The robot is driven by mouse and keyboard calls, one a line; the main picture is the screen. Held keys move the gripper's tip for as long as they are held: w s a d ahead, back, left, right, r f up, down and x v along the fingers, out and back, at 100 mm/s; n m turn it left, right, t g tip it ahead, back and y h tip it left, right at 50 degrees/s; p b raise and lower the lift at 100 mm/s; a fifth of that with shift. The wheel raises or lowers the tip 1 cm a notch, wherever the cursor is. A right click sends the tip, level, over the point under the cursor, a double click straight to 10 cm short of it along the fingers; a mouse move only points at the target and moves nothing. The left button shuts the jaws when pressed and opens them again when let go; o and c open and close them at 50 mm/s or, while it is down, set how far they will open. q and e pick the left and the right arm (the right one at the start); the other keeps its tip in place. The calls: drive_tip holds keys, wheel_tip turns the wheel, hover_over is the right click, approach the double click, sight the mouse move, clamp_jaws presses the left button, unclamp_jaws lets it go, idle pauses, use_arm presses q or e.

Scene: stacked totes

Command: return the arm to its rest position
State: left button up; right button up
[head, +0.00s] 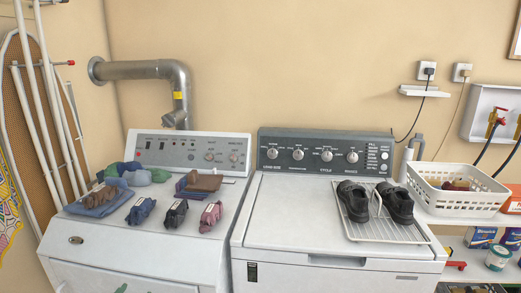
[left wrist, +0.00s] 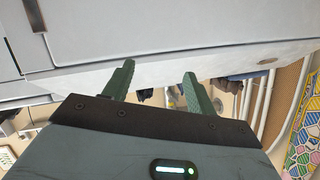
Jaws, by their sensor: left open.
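My left gripper (left wrist: 159,69) shows in the left wrist view with its two green fingers spread apart and nothing between them. It is in front of a pale machine front (left wrist: 200,30), which fills the top of that view. In the head view only a small green tip (head: 121,288) shows at the bottom edge, before the left machine; it looks like part of my left gripper. The rest of the left arm is out of the head view. My right gripper is in neither view.
The left machine (head: 85,235) carries folded cloths (head: 100,200) and several rolled dark bundles (head: 141,211). The right machine (head: 285,215) holds a wire rack (head: 380,230) with black shoes (head: 398,204). A white basket (head: 460,197) stands at right. An ironing board (head: 30,120) leans at left.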

use_arm(q)
drive_tip(key=s+d+f+g+h, duration=0.1)
drive_tip(key=s+d+f, duration=0.2)
drive_tip(key=s+f, duration=0.15)
drive_tip(key=s+d+f+g, duration=0.1)
drive_tip(key=s+d+f, duration=0.1)
drive_tip(key=s+f, duration=0.3)
drive_tip(key=s+d+f+g, duration=0.1)
drive_tip(key=s+d, duration=0.2)
drive_tip(key=s, duration=0.7)
drive_tip(key=s+d+f+g+h, duration=0.1)
drive_tip(key=s+d, duration=0.3)
drive_tip(key=s, duration=0.6)
drive_tip(key=s+d+f+n+g, duration=0.1)
drive_tip(key=s+d+f, duration=0.2)
drive_tip(key=s, duration=0.8)
drive_tip(key=shift+d+g+h, duration=0.15)
drive_tip(key=shift+g+h, duration=0.15)
drive_tip(key=shift+h, duration=0.1)
drive_tip(key=shift+c, duration=0.4)
